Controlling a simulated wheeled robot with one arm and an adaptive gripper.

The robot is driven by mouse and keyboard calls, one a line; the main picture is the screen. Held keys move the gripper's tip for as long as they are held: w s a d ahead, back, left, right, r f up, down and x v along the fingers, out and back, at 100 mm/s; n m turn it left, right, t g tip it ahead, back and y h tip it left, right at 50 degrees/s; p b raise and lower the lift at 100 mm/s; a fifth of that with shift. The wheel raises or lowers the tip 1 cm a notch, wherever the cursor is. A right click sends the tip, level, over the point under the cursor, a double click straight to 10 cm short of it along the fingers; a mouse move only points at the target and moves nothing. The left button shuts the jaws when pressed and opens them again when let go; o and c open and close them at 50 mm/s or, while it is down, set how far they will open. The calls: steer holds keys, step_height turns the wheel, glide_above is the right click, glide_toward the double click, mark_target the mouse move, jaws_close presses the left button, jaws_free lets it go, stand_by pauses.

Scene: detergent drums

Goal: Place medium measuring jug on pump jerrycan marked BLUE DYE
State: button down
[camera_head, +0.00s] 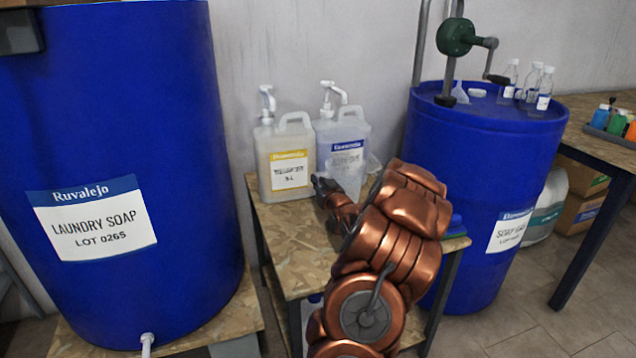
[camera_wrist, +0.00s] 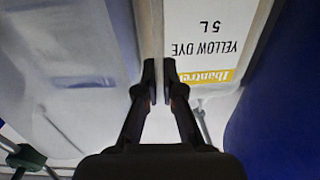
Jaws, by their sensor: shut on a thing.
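The measuring jug (camera_head: 347,182) is clear and hard to make out in the head view. It appears in front of the lower part of the pump jerrycan with a blue label (camera_head: 340,129); that label's lower text is washed out. My gripper (camera_head: 318,182) is shut on the jug, in front of the two jerrycans. In the wrist view, upside down, my fingers (camera_wrist: 162,85) are close together, with a pale, blurred shape to their left. Whether the jug touches the jerrycan cannot be told.
A yellow-label jerrycan (camera_head: 283,150), reading YELLOW DYE in the wrist view, stands left of the blue-label one on a wooden table (camera_head: 285,235). A large blue drum (camera_head: 110,160) flanks it at left. Another drum (camera_head: 470,160) with a green pump (camera_head: 455,37) and bottles stands right.

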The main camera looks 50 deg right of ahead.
steer(key=c, duration=1.3)
jaws_free()
steer(key=shift+r, duration=0.1)
steer(key=p+v, duration=0.1)
steer(key=v, duration=1.1)
steer(key=shift+s, duration=0.1)
